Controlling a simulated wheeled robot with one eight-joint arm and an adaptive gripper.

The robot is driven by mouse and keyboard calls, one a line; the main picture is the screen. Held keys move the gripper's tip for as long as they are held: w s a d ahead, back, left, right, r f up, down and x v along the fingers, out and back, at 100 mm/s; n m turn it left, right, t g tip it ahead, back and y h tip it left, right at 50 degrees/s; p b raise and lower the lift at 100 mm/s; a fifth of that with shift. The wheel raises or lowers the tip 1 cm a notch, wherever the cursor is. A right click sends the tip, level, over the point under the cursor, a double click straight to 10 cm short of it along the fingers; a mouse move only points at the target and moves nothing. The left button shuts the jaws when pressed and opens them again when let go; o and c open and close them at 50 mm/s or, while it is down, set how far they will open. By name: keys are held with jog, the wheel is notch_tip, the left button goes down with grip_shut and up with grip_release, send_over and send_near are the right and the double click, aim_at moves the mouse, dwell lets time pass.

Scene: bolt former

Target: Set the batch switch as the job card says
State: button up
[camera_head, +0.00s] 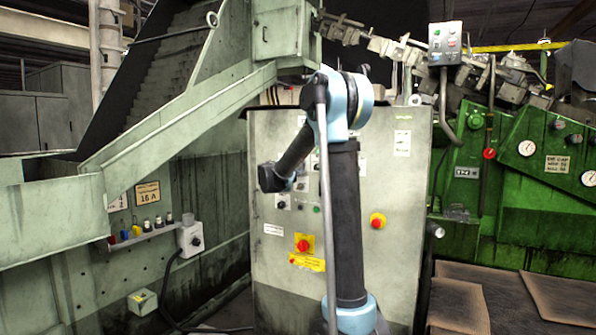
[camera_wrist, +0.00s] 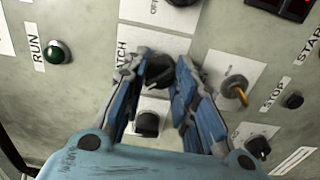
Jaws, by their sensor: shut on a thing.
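In the wrist view, the two blue-grey fingers of my gripper (camera_wrist: 158,73) are closed around a dark knob (camera_wrist: 159,67) on the pale cabinet panel. A label (camera_wrist: 122,52) beside it reads "ATCH", its first letter hidden by the left finger, so this looks like the batch switch. A second black knob (camera_wrist: 148,123) sits lower, between the fingers and apart from the tips. In the head view my arm hides the gripper and the switch on the cabinet (camera_head: 275,135). I cannot tell which posted card is the job card.
A green RUN button (camera_wrist: 57,53), a knob with a yellow pointer (camera_wrist: 235,88) and a black STOP button (camera_wrist: 293,100) are nearby. In the head view, a red emergency button (camera_head: 377,221) and red rotary switch (camera_head: 303,245) sit lower. A sloping conveyor (camera_head: 185,120) stands left.

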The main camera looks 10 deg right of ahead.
jog(key=shift+f, duration=0.1)
dwell(0.4)
jog(key=o, duration=1.1)
jog(key=shift+f, duration=0.1)
jog(key=v, duration=1.2)
jog(key=shift+w, duration=0.1)
